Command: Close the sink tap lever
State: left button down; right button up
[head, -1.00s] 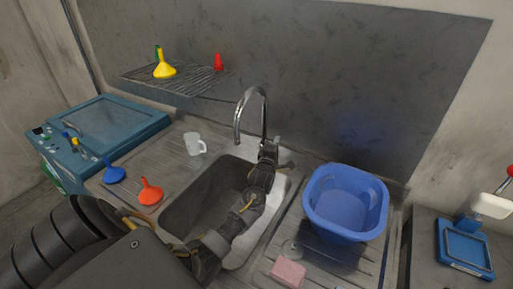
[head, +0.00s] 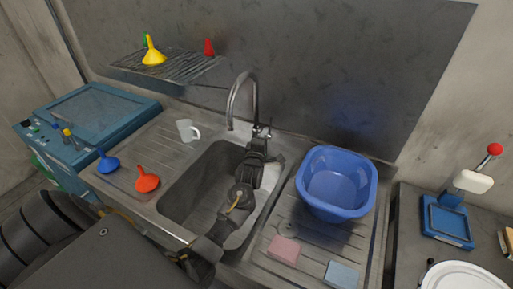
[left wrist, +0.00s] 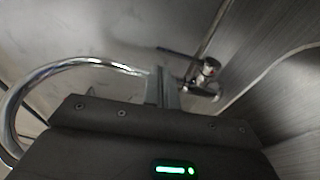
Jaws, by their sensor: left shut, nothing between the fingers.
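The chrome sink tap (head: 243,98) stands behind the basin, its curved spout over the sink (head: 190,200). Its small lever (head: 267,133) is at the tap's base, just beside my left gripper (head: 257,146), which partly hides the base. In the left wrist view the tap's spout (left wrist: 22,92) curves at the left. The tap's valve body (left wrist: 208,69) is just right of and beyond the fingertips of my left gripper (left wrist: 161,80), with a thin dark rod to its left. The fingers are shut and empty; I cannot tell whether they touch the lever. My right gripper is not in view.
A blue tub (head: 336,183) stands on the drainboard right of the tap, near a pink sponge (head: 284,250) and a blue-grey sponge (head: 342,274). A rack (head: 168,66) is behind.

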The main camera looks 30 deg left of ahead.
pick_arm(q)
jog(key=b+v, duration=0.2)
jog(key=v, duration=0.5)
jog(key=shift+s, duration=0.2)
jog(key=shift+d+f, duration=0.1)
